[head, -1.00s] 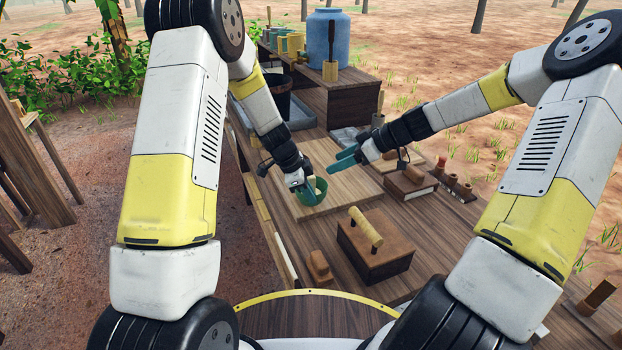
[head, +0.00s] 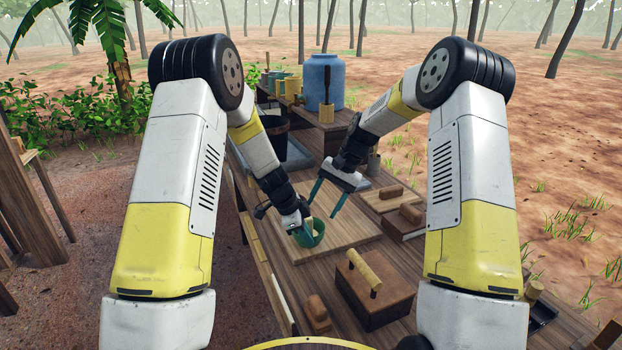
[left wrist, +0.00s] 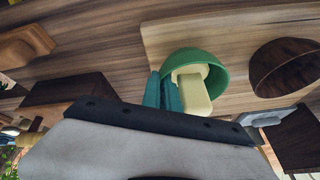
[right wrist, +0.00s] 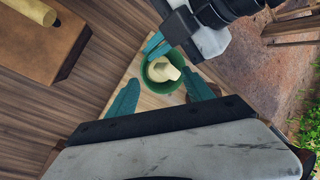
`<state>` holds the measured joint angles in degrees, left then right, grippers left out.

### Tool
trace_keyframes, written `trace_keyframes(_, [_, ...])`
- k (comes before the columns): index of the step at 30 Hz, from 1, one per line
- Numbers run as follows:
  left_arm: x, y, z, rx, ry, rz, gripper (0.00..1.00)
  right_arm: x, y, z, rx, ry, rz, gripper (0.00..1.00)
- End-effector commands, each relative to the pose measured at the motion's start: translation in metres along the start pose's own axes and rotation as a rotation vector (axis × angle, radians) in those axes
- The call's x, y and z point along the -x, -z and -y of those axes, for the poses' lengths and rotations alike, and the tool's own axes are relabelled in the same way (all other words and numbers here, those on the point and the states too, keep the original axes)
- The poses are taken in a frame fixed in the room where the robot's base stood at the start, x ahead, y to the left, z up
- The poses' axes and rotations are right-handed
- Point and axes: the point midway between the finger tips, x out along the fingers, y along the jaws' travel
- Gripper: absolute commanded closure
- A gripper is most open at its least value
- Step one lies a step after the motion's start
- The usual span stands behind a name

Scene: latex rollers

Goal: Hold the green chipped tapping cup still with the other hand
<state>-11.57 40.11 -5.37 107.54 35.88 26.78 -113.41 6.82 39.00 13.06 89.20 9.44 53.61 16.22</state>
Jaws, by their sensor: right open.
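The green cup (head: 318,232) stands on the pale wooden board, with a cream lump (right wrist: 162,72) inside it. My left gripper (head: 303,235) is at the cup's rim. In the left wrist view its teal fingers (left wrist: 163,90) are close together beside the cream lump; whether they pinch the rim, the lump or nothing is unclear. My right gripper (head: 325,200) is open and empty, above and behind the cup, fingers pointing down towards it. In the right wrist view its fingers (right wrist: 160,92) lie apart on either side of the cup, which is further off. A chip in the cup is not discernible.
The board (head: 362,232) has bare room right of the cup. A brown block with a tan roller-like handle (head: 365,271) stands in front. Smaller wooden blocks (head: 410,213) lie to the right. A dark bucket (head: 276,130) and a blue barrel (head: 323,82) stand behind.

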Motion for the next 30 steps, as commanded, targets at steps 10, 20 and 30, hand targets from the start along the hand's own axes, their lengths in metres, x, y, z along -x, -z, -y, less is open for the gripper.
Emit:
trace_keyframes(10, [-0.001,-0.001,-0.001,0.001,-0.003,0.002,1.00,0.024,-0.001,0.040,-0.541,-0.227,-0.141,0.40])
trace_keyframes(20, [-0.001,-0.001,-0.001,0.001,-0.003,0.002,1.00,0.050,-0.005,0.066,-0.870,-0.294,-0.319,0.40])
trace_keyframes(30, [-0.001,-0.001,-0.001,0.001,-0.003,0.002,1.00,0.024,-0.001,0.054,-0.911,-0.301,-0.338,0.40])
